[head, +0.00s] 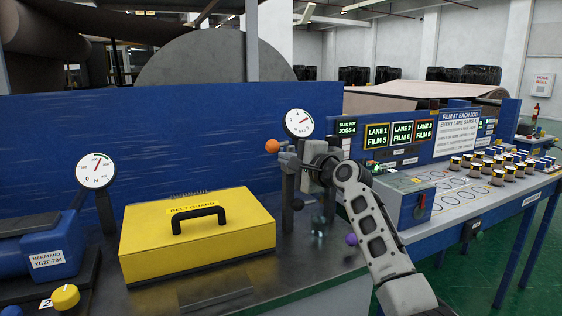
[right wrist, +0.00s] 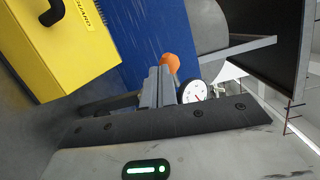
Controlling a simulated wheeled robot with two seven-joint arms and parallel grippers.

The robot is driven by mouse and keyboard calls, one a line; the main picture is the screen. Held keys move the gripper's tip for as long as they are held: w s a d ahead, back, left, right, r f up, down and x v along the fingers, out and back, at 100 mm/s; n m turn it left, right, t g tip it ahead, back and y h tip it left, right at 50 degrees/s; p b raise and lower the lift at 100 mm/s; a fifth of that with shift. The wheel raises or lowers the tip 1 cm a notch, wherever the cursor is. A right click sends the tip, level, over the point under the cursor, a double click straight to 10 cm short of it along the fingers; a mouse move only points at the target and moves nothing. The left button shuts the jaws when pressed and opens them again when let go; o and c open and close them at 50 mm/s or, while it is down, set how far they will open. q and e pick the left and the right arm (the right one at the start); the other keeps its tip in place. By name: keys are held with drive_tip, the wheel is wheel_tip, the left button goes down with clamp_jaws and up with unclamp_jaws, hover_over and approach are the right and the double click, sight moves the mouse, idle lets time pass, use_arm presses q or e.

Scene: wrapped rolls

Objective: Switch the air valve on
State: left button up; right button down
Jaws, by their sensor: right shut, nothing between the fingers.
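An orange ball knob (head: 272,146) sits at the left of a small post fitting, below and left of a round white gauge (head: 299,123). I take the knob to be part of the air valve; its lever is mostly hidden. My right gripper (head: 287,160) is shut and empty, close to the right of the knob. In the right wrist view, the closed fingers (right wrist: 158,86) point toward the orange knob (right wrist: 170,61), with the gauge (right wrist: 194,93) just to their right. I cannot tell whether the fingers touch the knob. My left gripper is not in view.
A yellow belt guard box (head: 196,239) with a black handle stands left of the valve. A second gauge (head: 95,170) stands farther left. A blue panel (head: 200,140) rises behind.

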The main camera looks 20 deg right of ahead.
drive_tip(key=shift+s+a, duration=1.15)
drive_tip(key=shift+a, duration=0.1)
drive_tip(key=s+f+n+g+h, duration=0.1)
drive_tip(key=s+f+n, duration=0.3)
drive_tip(key=f, duration=0.6)
drive_tip(key=s+a+f+n+g+h, duration=0.1)
drive_tip(key=s+f, duration=0.6)
drive_tip(key=f, duration=0.3)
drive_tip(key=s+f+n+g+h, duration=0.1)
drive_tip(key=s+f+n, duration=0.3)
drive_tip(key=f, duration=0.6)
drive_tip(key=s+a+f+n+g, duration=0.1)
drive_tip(key=s+f+n, duration=0.3)
drive_tip(key=s, duration=0.9)
drive_tip(key=s+a+f+n+g, duration=0.2)
drive_tip(key=s+f+n, duration=0.2)
drive_tip(key=s, duration=0.9)
wheel_tip(320, 180, down, 2)
drive_tip(key=shift+f+h, duration=0.15)
drive_tip(key=shift+h, duration=0.25)
